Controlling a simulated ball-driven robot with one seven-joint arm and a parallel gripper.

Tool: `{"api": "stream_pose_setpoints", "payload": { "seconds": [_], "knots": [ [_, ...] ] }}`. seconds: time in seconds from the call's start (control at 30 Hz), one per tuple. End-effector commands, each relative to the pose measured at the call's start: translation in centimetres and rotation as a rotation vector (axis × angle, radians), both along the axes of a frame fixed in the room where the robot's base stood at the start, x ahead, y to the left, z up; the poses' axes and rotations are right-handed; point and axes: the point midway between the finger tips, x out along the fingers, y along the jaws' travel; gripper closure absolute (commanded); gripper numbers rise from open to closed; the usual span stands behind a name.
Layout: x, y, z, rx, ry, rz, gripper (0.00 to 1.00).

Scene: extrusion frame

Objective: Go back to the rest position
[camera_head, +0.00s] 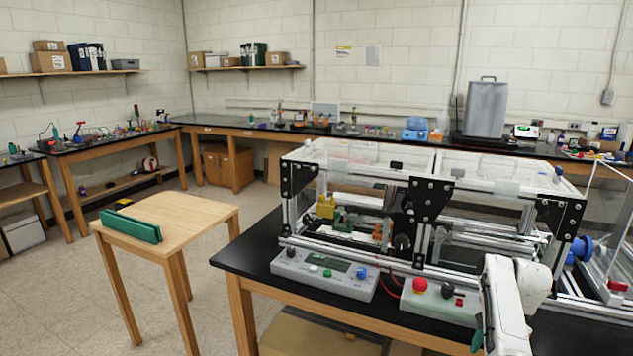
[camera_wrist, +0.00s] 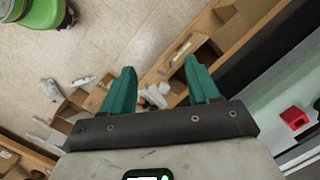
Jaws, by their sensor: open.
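My gripper (camera_wrist: 161,82) shows in the wrist view with two green fingers spread apart and nothing between them. Floor and wooden table parts lie beyond the fingers. In the head view my white arm stands at the lower right, in front of the black-topped bench (camera_head: 240,258). A green finger part of my gripper (camera_head: 478,338) shows beside the arm, low by the bench's front edge; the rest is hidden. The extrusion frame (camera_head: 429,205), with clear top panels and black corner plates, stands on the bench behind the arm.
A grey control box (camera_head: 325,285) and a box with a red button (camera_head: 420,286) sit at the bench front. A small wooden table (camera_head: 180,212) holds a green bar-shaped object (camera_head: 131,226). Back benches hold equipment.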

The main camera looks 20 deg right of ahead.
Motion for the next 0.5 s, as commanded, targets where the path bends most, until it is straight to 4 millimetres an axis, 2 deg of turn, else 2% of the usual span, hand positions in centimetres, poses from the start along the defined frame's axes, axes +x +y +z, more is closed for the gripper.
{"api": "stream_pose_setpoints", "payload": {
  "seconds": [0.03, 0.2, 0.4, 0.5],
  "knots": [
    [-0.7, 1.7, -1.9, -0.023, 0.005, 0.058, 0.40],
    [-3.0, 6.7, -5.9, -0.099, -0.003, 0.265, 0.40],
    [-6.6, 13.1, -9.0, -0.172, -0.021, 0.536, 0.40],
    [-8.9, 16.3, -9.8, -0.202, -0.035, 0.679, 0.40]
  ]
}}
